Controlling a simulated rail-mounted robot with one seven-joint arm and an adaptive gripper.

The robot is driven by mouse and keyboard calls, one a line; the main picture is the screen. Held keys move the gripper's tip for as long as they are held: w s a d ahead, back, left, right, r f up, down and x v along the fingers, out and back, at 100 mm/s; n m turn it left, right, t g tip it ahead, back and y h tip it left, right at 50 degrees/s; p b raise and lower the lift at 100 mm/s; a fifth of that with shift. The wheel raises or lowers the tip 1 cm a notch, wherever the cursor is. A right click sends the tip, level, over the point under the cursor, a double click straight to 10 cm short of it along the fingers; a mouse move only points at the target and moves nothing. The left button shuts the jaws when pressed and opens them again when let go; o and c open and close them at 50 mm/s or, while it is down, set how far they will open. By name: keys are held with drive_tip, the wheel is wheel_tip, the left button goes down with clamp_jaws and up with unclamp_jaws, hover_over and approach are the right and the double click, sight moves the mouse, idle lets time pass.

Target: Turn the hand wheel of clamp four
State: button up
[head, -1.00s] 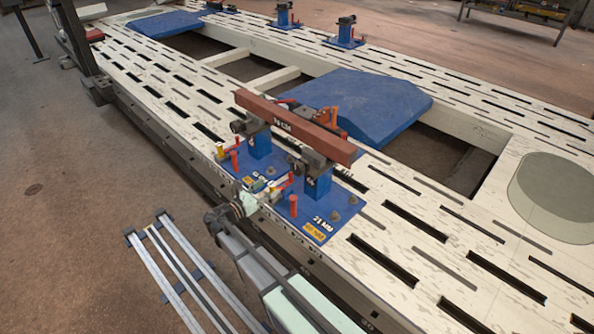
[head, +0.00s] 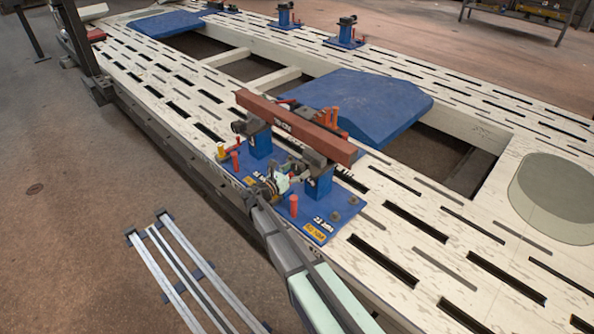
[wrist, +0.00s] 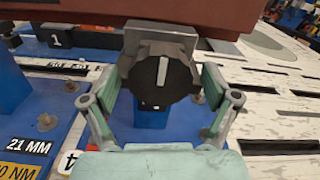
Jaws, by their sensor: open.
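A dark round hand wheel (wrist: 178,82) with a pale bar mark fills the middle of the wrist view. It sits on a grey clamp block (wrist: 160,38) on a blue post, below a red-brown beam (wrist: 60,10). A tag reading 4 (wrist: 70,161) is on the blue base. My gripper (wrist: 160,84) is open, with one finger on each side of the wheel; I cannot tell whether they touch it. In the head view my gripper (head: 274,184) is beside the near blue post (head: 319,186) and hides the wheel.
The beam (head: 300,128) spans two blue posts in the head view. A red upright handle (head: 293,206) stands close to my gripper. Another blue base with a tag reading 1 (wrist: 57,40) lies behind. The slotted white frame (head: 420,240) is clear at the right.

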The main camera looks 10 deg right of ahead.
drive_tip(key=c, duration=1.2)
drive_tip(key=shift+o, duration=0.2)
